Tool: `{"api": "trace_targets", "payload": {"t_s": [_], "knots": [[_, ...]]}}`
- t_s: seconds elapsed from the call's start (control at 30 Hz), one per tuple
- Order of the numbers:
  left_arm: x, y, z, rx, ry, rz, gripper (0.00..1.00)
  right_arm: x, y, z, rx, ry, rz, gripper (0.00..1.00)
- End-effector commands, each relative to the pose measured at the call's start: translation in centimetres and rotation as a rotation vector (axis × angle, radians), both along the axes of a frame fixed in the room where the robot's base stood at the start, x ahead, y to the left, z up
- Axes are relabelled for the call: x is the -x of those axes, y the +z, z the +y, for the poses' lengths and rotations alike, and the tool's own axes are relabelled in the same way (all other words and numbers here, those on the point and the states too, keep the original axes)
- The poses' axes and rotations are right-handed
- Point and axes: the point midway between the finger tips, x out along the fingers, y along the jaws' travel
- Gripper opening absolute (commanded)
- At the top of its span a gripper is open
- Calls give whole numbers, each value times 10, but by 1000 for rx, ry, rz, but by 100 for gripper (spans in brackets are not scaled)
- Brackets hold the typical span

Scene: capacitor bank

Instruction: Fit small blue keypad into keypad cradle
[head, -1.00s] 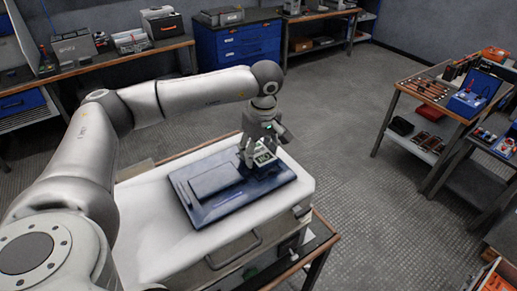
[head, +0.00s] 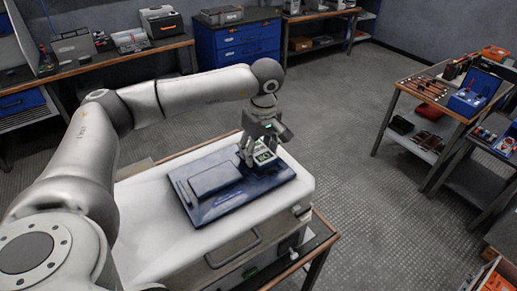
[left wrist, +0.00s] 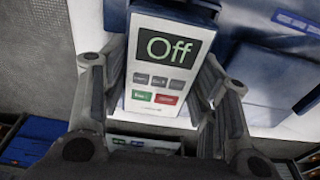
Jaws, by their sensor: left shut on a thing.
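The small keypad (left wrist: 165,68) has a pale face, blue sides, a green screen reading "Off" and several buttons. In the head view the keypad (head: 264,156) is small, above the right part of a dark blue board (head: 222,205). My left gripper (head: 257,160) points down and is shut on the keypad, with a finger on each side of it in the left wrist view (left wrist: 160,100). A dark blue part (left wrist: 185,10) shows behind the keypad's top end; I cannot tell if it is the cradle. Contact between keypad and cradle is hidden. My right gripper is out of view.
The board lies on a white-topped cabinet (head: 155,245) and bears a raised blue-grey block (head: 214,178). Benches with tools line the back and right. A blue drawer unit (head: 237,46) stands at the back. The floor to the right is open.

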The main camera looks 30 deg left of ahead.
Motion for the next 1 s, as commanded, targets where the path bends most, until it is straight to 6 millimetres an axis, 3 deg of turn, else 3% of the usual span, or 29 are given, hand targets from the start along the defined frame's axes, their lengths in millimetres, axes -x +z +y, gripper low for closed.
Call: {"api": "trace_targets", "payload": {"t_s": [0.97,1.0], "knots": [[0,-14,0,0,0,-1,29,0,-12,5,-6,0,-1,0],[0,-14,0,0,0,-1,58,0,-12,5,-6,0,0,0]]}}
